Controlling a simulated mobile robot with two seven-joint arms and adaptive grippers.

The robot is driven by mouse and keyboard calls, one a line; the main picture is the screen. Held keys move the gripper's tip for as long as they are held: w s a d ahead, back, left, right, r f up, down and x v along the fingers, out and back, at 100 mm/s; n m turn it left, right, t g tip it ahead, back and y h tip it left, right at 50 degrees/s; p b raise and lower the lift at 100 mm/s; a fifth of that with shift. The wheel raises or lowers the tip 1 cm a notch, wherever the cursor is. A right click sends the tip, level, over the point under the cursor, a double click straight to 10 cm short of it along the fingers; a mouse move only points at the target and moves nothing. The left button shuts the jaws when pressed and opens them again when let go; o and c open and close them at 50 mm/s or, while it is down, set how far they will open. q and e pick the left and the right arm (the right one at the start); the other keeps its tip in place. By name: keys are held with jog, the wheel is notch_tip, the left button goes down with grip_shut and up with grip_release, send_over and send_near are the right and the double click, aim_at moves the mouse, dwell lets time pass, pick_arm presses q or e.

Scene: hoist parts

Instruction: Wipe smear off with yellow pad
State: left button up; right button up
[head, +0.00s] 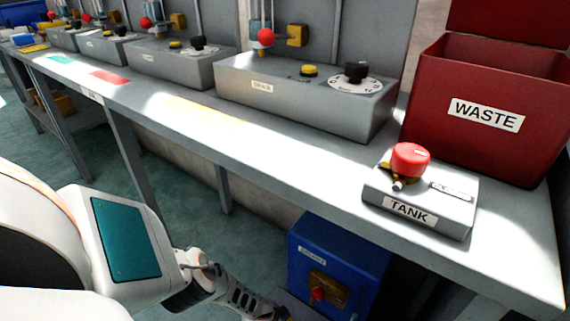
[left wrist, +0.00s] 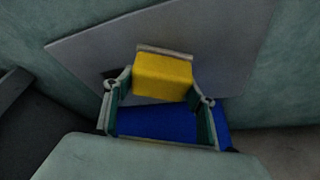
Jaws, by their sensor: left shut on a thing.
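A yellow pad (left wrist: 163,75) shows in the left wrist view, between the fingers of my left gripper (left wrist: 163,92), which is shut on it. A blue surface (left wrist: 160,122) lies below the pad between the fingers; I cannot tell whether it belongs to the pad. In the head view my left arm reaches down in front of the bench, and the gripper end is cut off at the bottom edge, beside a blue box (head: 338,262). I cannot make out a smear in either view. My right gripper is not in view.
A grey bench (head: 300,160) runs across the head view with several grey control boxes. A TANK block (head: 415,215) with a red knob and a red WASTE bin (head: 485,125) stand at right. A grey panel (left wrist: 235,50) lies behind the pad in the left wrist view.

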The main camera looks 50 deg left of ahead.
pick_arm(q)
jog(key=shift+w+d+f, duration=0.1)
jog(key=shift+w+d, duration=0.1)
jog(key=shift+d, duration=0.75)
jog(key=shift+w+d+r, duration=0.1)
jog(key=shift+w+d, duration=0.15)
jog(key=shift+d, duration=0.7)
jog(key=shift+w+d+f, duration=0.1)
jog(key=shift+w+d, duration=0.1)
jog(key=shift+d, duration=0.75)
jog(key=shift+s+a, duration=0.55)
jog(key=shift+a, duration=1.8)
jog(key=shift+s+a, duration=0.6)
jog(key=shift+a, duration=1.8)
jog(key=shift+s+a, duration=0.55)
jog(key=shift+a, duration=1.8)
jog(key=d, duration=0.2)
jog(key=w+d, duration=0.1)
jog(key=d, duration=0.3)
jog(key=shift+w, duration=0.25)
jog(key=shift+w+d, duration=0.3)
jog(key=shift+d, duration=1.1)
jog(key=shift+w+d, duration=0.3)
jog(key=shift+d, duration=1.05)
jog(key=shift+w+d, duration=0.3)
jog(key=shift+d, duration=1.1)
